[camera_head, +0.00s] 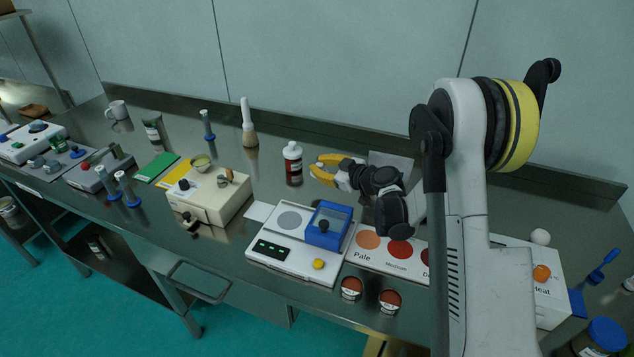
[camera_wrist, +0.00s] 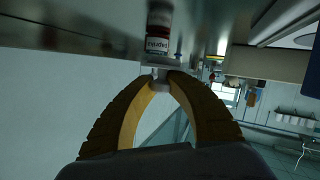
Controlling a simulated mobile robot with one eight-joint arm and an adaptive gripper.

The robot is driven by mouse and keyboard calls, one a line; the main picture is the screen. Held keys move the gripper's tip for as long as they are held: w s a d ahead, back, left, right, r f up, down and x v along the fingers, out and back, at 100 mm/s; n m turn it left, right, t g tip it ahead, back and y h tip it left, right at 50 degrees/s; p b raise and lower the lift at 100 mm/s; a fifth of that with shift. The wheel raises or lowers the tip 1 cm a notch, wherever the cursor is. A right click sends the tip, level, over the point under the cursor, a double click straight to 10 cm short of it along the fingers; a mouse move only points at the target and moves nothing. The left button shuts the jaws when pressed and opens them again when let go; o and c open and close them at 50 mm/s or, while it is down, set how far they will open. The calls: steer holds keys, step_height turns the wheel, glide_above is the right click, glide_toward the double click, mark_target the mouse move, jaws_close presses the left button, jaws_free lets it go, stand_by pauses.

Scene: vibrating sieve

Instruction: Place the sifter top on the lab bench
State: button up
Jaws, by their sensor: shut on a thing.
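My gripper (camera_head: 316,166) has yellow fingers, closed at the tips, held above the back of the bench just right of a white-capped bottle (camera_head: 293,163). In the wrist view my fingertips (camera_wrist: 161,76) meet in front of that bottle (camera_wrist: 158,22), which appears upside down there. I cannot tell which thing is the sifter top.
A white scale (camera_head: 290,264) with a blue box (camera_head: 328,225) stands in front of my gripper. A colour chart card (camera_head: 365,257) and two small red-topped jars (camera_head: 351,289) lie near the front edge. A brush (camera_head: 249,130) stands at the back. Some bare bench lies behind the scale.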

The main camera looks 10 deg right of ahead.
mark_target(319, 190)
steer(key=shift+f+b, duration=0.65)
steer(key=shift+f, duration=1.65)
steer(key=shift+f+b, duration=0.35)
steer(key=shift+b, duration=0.1)
steer(key=shift+s+f+b, duration=0.1)
steer(key=shift+f+b, duration=0.05)
steer(key=shift+b, duration=0.15)
steer(key=o, duration=0.8)
steer(key=shift+s+a+f, duration=0.1)
steer(key=shift+c, duration=0.2)
